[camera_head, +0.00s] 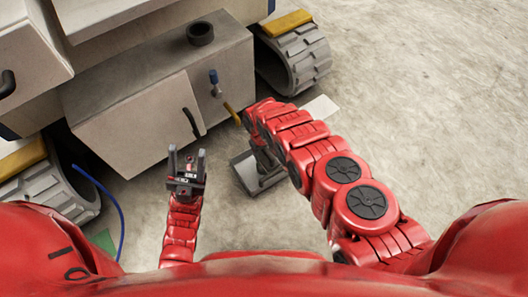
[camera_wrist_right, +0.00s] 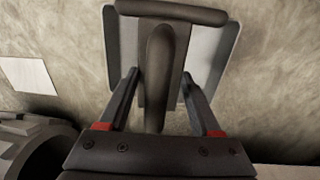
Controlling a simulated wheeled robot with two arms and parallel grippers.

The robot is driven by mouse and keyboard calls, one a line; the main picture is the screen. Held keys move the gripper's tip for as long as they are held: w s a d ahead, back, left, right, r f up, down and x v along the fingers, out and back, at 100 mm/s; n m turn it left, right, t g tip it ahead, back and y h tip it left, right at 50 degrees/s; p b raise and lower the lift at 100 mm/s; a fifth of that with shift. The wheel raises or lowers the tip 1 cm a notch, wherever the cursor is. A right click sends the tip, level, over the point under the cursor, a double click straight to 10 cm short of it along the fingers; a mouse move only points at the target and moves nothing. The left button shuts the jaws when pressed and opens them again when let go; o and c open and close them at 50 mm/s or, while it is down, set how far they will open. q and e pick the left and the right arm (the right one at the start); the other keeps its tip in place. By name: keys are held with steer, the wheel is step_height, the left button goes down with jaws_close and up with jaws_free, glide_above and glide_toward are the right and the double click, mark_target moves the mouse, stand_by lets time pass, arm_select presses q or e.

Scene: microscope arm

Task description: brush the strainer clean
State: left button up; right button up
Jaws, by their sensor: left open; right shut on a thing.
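My left gripper (camera_head: 187,156) is open and empty, pointing up the picture in front of the grey box (camera_head: 165,90). My right gripper hangs below its bent red arm and is mostly hidden in the head view. In the right wrist view my right gripper (camera_wrist_right: 160,85) is shut on a dark grey handled tool with a pale flat plate (camera_wrist_right: 205,50) behind its curved handle (camera_wrist_right: 157,60). This tool (camera_head: 245,176) also shows near the floor in the head view. I cannot make out a strainer or a brush for certain.
A black cylinder (camera_head: 200,33) stands on the box. A blue-ended rod (camera_head: 214,77) and a yellow stick (camera_head: 232,113) are at its right side. A grey track (camera_head: 303,58) stands behind. A white sheet (camera_head: 320,107) lies on the floor. The floor at right is clear.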

steer(key=shift+w+a+f+b, duration=0.25)
steer(key=shift+w+b, duration=0.2)
steer(key=shift+b, duration=0.25)
steer(key=shift+w+a+r+b, duration=0.2)
steer(key=shift+w+a+b, duration=0.35)
steer(key=shift+w+b, duration=0.4)
steer(key=shift+s, duration=0.15)
steer(key=shift+r, duration=0.1)
steer(key=shift+s+d+r+p, duration=0.1)
steer(key=shift+s+p, duration=0.1)
steer(key=shift+p, duration=0.25)
steer(key=shift+s+d+p, duration=0.25)
steer(key=shift+s+p, duration=0.1)
steer(key=shift+p, duration=0.35)
steer(key=shift+s+d+p, duration=0.45)
steer(key=shift+s+p, duration=0.3)
steer(key=shift+p, duration=0.45)
steer(key=shift+f, duration=0.2)
